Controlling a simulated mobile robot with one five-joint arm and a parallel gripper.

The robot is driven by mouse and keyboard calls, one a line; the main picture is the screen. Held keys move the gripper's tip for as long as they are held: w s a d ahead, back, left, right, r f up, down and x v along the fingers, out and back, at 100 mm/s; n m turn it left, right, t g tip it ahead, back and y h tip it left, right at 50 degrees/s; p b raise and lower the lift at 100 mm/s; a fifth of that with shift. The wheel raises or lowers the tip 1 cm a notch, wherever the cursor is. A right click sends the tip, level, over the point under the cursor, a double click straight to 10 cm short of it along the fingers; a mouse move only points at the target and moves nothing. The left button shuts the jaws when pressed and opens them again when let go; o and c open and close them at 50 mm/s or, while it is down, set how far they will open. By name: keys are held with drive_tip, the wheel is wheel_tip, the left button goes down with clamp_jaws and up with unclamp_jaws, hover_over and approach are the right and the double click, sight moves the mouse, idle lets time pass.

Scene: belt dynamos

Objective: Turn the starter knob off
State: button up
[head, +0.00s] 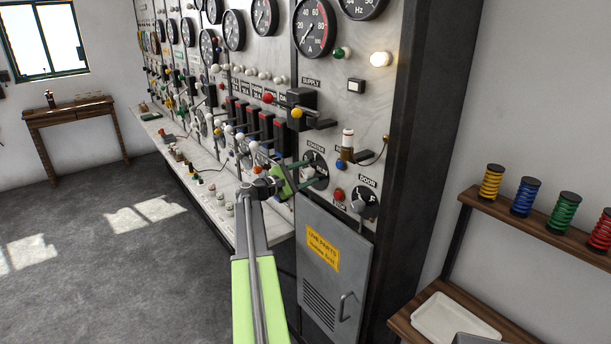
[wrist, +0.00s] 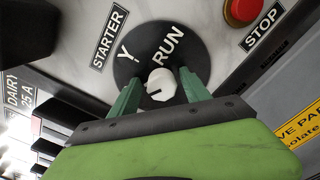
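The starter knob is a small pale knob (wrist: 161,86) at the centre of a round black dial marked Y and RUN, under a STARTER label. In the head view its dial (head: 321,170) is on the panel, partly covered by my gripper (head: 313,172). In the wrist view my gripper (wrist: 159,76) faces the dial with its two green fingers apart, one on each side of the knob. Narrow gaps seem to show between fingers and knob; contact cannot be told. The knob's pointing direction is unclear.
A red STOP button (wrist: 243,9) lies close to the dial. A DOOR knob (head: 364,201) is at its lower right. A grey cabinet door (head: 334,268) with a yellow sign is below. Black-handled switches (head: 267,125) stick out at the left. The floor at left is clear.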

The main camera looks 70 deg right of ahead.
drive_tip(key=shift+a, duration=0.1)
drive_tip(key=shift+w+a, duration=0.2)
drive_tip(key=v, duration=1.6)
drive_tip(key=shift+a, duration=0.4)
drive_tip(key=shift+w, duration=0.2)
